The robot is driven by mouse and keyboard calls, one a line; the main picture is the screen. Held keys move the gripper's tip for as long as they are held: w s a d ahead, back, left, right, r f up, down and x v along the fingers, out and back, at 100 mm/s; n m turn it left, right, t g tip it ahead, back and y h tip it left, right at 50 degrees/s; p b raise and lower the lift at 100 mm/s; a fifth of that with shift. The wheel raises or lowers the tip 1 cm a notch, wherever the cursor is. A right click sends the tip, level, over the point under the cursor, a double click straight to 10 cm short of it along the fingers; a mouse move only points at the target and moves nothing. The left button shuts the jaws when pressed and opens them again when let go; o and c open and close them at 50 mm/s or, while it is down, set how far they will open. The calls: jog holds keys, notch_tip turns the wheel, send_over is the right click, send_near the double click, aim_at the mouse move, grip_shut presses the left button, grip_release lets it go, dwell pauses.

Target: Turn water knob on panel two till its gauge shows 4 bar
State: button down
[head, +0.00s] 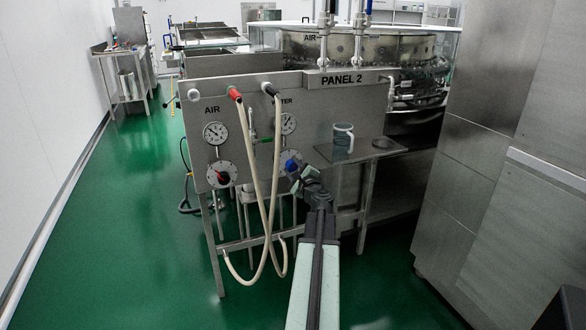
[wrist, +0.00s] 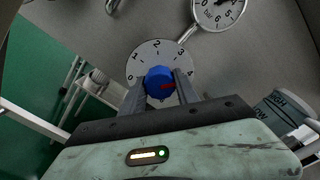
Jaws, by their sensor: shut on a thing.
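The blue water knob (wrist: 160,80) sits on a round white dial plate (wrist: 143,55) numbered from 0 upward, on the steel face of panel two (head: 340,79). My gripper (wrist: 161,84) is shut on the knob, one finger at each side. In the head view my gripper (head: 303,180) reaches the blue knob (head: 291,164) and partly covers its dial. The water gauge (head: 288,123) is above the knob. It also shows in the wrist view (wrist: 218,12), cut by the top edge; its reading is unclear.
The air gauge (head: 215,133) and red air knob (head: 221,176) are to the left. Pale hoses (head: 262,200) hang between the two knobs, close to my gripper. A mug (head: 343,138) stands on the shelf to the right. A steel cabinet (head: 480,150) stands farther right.

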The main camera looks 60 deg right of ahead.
jog(key=shift+s+m, duration=0.1)
jog(key=shift+m, duration=0.6)
jog(key=c, duration=0.9)
grip_release()
jog(key=v, duration=0.7)
jog(key=shift+s+a, duration=0.25)
jog(key=shift+s, duration=0.05)
